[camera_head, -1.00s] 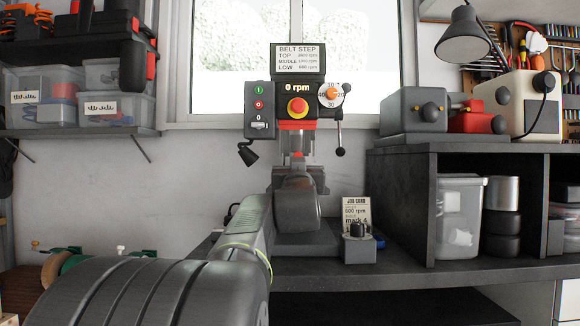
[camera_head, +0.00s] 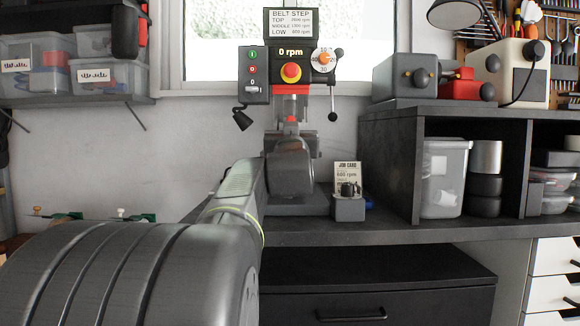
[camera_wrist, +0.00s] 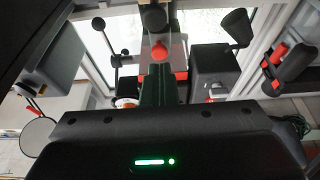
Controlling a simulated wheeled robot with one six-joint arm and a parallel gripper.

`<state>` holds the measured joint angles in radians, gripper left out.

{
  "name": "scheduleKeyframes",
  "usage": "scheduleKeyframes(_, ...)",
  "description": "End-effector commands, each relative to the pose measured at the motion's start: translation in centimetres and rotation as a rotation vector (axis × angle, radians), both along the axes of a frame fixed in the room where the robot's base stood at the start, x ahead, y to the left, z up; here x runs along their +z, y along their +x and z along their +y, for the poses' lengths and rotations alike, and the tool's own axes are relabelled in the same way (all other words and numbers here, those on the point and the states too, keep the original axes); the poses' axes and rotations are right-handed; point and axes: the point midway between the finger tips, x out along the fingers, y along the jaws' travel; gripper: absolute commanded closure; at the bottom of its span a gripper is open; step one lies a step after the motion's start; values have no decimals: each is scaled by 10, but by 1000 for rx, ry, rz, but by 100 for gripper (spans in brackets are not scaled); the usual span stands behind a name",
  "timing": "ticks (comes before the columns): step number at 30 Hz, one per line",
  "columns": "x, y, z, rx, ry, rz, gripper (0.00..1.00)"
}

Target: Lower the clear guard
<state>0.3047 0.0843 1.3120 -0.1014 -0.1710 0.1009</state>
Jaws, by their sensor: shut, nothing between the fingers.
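The drill press (camera_head: 290,75) stands at the back of the bench, with its display at 0 rpm. Below its head, a see-through guard (camera_head: 291,106) with red parts shows around the spindle area. In the wrist view, a clear pane with a red knob (camera_wrist: 160,52) is straight ahead, just beyond my fingertips. My gripper (camera_wrist: 161,72) is shut and empty, pointing up toward that pane; I cannot tell whether it touches. In the head view my own wrist hides the gripper and the lower part of the drill press.
A job card (camera_head: 346,175) in a grey holder (camera_head: 348,208) stands right of the drill press. A black shelf unit (camera_head: 390,160) with a clear bin (camera_head: 442,180) is further right. A three-armed feed lever (camera_head: 333,85) sticks out on the press's right side.

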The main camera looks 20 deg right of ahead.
Motion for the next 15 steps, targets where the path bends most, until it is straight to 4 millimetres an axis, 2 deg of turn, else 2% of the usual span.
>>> scheduleKeyframes(15,-63,-52,15,-1,0,3,100)
